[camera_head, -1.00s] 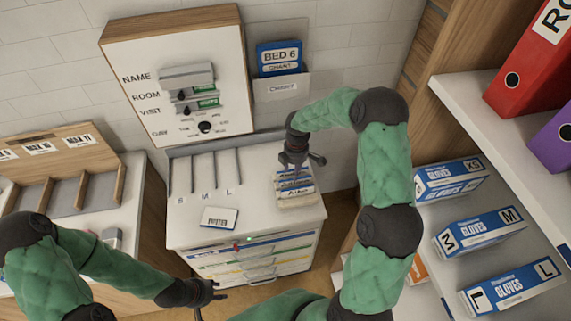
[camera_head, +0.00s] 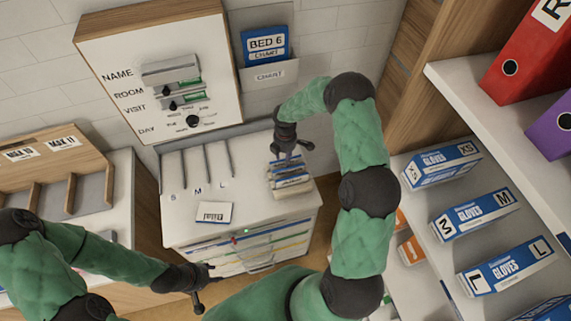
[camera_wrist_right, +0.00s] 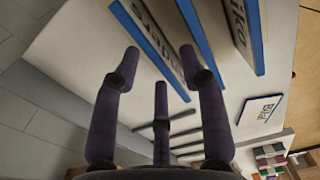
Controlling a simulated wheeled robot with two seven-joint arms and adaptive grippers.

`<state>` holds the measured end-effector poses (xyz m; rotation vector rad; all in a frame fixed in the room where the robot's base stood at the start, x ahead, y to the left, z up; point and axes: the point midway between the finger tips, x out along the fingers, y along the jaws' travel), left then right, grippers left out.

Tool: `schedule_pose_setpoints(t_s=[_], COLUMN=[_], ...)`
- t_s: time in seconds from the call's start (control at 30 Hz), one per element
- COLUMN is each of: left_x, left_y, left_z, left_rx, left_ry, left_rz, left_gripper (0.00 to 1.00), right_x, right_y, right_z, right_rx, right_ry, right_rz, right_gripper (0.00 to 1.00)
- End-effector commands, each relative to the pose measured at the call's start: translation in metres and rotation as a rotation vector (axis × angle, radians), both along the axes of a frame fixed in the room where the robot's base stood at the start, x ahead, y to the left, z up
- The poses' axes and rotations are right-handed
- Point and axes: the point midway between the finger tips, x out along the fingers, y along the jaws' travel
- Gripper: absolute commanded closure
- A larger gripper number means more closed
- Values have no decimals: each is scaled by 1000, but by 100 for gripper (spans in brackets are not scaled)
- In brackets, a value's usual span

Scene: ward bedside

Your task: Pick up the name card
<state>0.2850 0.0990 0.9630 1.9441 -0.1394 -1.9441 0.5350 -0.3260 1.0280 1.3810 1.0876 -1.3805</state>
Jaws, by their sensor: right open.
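Several white name cards with blue edges (camera_head: 291,180) stand in a row at the right end of the white cabinet top. My left gripper (camera_head: 206,287) is low at the front, fingers apart and empty.
The cabinet top (camera_head: 180,228) has dividers marked S, M, L at the back. A board (camera_head: 120,60) and a chart holder (camera_head: 270,75) are on the wall behind. Glove boxes (camera_head: 476,213) fill the shelf on the right. A wooden sorter (camera_head: 55,180) stands left.

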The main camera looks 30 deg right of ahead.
Motion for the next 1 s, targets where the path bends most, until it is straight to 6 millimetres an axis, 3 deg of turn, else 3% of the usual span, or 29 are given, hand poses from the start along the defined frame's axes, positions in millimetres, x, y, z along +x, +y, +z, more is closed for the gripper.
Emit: schedule_pose_setpoints(t_s=[0.2, 0.47, 0.5, 0.63, 0.67, 1.0], left_x=[0, 0, 0, 0, 0, 0], left_y=[0, 0, 0, 0, 0, 0], left_z=[5, 5, 5, 5, 5, 5], left_rx=[0, 0, 0, 0, 0, 0], left_ry=[0, 0, 0, 0, 0, 0], left_rz=[0, 0, 0, 0, 0, 0], left_gripper=[60, 60, 60, 60, 60, 60], right_x=[0, 0, 0, 0, 0, 0], right_y=[-1, -1, -1, -1, -1, -1], right_z=[-24, -27, -27, -27, -27, -27], right_rx=[1, 1, 1, 1, 1, 1], right_ry=[0, -1, -1, -1, -1, -1], right_rz=[0, 0, 0, 0, 0, 0], right_gripper=[57, 57, 60, 97, 100, 100])
